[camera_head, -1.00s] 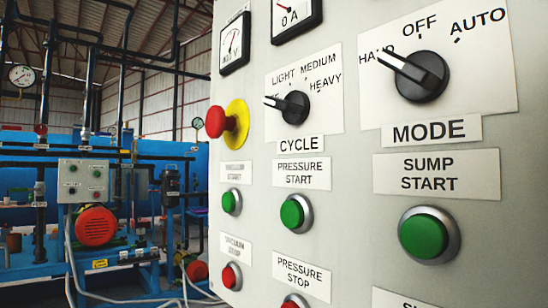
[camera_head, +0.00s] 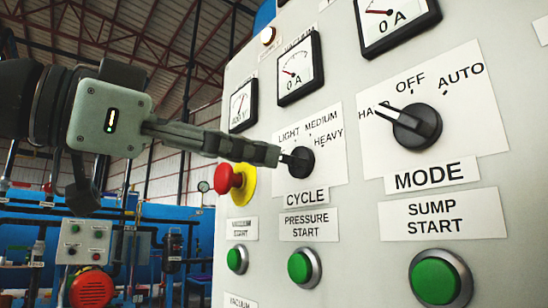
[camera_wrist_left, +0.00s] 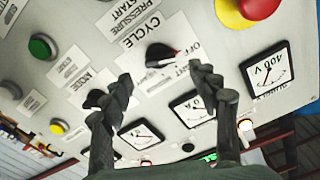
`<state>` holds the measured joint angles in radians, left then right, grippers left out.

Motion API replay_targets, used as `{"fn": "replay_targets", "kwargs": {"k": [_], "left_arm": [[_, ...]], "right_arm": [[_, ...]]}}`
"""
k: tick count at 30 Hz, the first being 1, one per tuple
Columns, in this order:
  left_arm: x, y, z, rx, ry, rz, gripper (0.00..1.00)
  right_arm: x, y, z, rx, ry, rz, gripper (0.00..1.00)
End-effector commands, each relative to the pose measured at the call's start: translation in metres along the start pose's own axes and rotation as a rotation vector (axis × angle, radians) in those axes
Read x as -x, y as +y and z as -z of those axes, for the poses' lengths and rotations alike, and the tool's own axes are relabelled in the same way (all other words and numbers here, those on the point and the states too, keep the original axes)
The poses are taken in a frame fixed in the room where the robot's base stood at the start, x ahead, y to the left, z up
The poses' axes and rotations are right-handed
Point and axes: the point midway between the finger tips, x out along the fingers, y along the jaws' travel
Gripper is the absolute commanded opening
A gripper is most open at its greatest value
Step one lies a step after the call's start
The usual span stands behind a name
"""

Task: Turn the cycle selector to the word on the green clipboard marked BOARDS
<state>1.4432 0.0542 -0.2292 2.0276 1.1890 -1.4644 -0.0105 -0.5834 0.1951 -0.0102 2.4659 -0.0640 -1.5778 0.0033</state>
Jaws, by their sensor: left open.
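The cycle selector (camera_head: 301,160) is a black knob with a white-marked pointer on the grey panel, above the CYCLE label. LIGHT, MEDIUM and HEAVY are printed around it. In the left wrist view the gripper (camera_wrist_left: 160,73) is open, with the knob beyond and between the fingers; contact cannot be told. The green clipboard and my right gripper are not in view.
A red emergency button (camera_head: 228,179) on a yellow base sits just below the left fingers. The mode knob (camera_head: 417,127) is to the right, pointing at HAND. Gauges (camera_head: 299,68) are above and green start buttons (camera_head: 304,268) below.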

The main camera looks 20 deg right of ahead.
Motion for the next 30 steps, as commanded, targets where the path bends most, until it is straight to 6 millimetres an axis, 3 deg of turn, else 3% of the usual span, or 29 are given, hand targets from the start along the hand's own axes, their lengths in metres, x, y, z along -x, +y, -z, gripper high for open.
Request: {"fn": "replay_targets", "kwargs": {"k": [3,9,20,30], "left_arm": [[-0.021,0.001,0.0,0.005,0.0,-0.005,0.6],[-0.045,0.0,0.0,0.004,0.0,-0.002,0.6],[-0.052,-0.001,-0.001,0.003,-0.001,0.001,0.6],[-0.052,-0.001,-0.001,0.003,0.0,0.001,0.19]], "right_arm": [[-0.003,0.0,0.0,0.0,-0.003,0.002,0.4],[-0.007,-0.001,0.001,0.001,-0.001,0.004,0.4],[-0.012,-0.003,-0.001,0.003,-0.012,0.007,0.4],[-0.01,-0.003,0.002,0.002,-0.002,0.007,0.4]]}}
